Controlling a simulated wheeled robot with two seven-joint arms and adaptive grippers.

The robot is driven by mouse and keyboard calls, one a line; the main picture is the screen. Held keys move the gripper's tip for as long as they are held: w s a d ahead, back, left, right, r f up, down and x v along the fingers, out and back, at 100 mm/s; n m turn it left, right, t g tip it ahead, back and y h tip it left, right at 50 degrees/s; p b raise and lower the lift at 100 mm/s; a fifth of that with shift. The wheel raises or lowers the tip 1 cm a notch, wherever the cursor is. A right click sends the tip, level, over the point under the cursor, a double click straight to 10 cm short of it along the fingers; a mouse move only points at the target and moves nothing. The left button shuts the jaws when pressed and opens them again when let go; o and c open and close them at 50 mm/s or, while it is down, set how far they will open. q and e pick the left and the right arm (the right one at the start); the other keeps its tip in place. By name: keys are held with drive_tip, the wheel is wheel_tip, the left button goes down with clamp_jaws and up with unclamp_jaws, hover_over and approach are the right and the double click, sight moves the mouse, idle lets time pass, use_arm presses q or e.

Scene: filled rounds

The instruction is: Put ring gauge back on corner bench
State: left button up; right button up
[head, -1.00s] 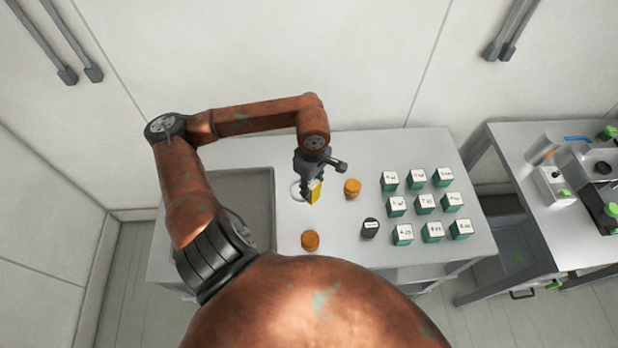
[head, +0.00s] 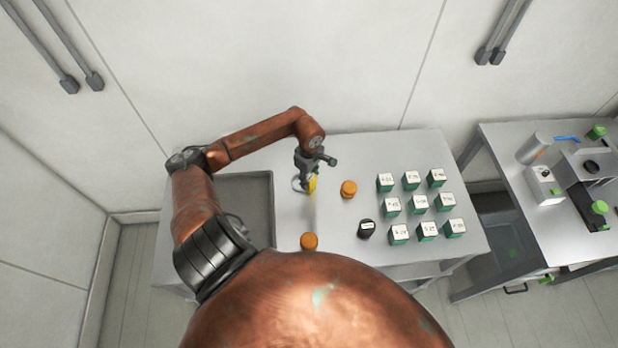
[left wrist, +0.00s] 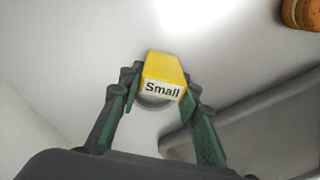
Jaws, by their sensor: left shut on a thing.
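A yellow block labelled "Small" (left wrist: 163,76), with a round grey ring-like part under it, appears to be the ring gauge. It also shows in the head view as a small yellow piece (head: 312,186) beside a pale ring. My left gripper (head: 308,179) is shut on the yellow block, with a finger on each side in the left wrist view. The gauge is over the left-middle part of the grey bench (head: 285,225) in the room's corner. I cannot tell whether it touches the top. My right gripper is not in view.
Orange-brown round pieces (head: 349,189) (head: 309,242) and a black labelled piece (head: 367,229) stand nearby. Several green, white-topped blocks (head: 420,203) form a grid at right. A grey tray (head: 245,183) lies at left. A second bench (head: 525,205) with equipment stands farther right.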

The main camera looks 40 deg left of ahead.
use_arm(q)
drive_tip(key=shift+f, duration=0.2)
drive_tip(key=o, duration=0.7)
drive_tip(key=shift+f+b, duration=0.1)
drive_tip(key=shift+b, duration=0.2)
drive_tip(key=o, duration=0.5)
drive_tip(key=shift+r, duration=0.2)
drive_tip(key=shift+w+r, duration=0.1)
drive_tip(key=shift+r, duration=0.25)
wheel_tip(320, 180, up, 11)
drive_tip(key=shift+r+b, duration=0.2)
drive_tip(key=shift+b, duration=0.9)
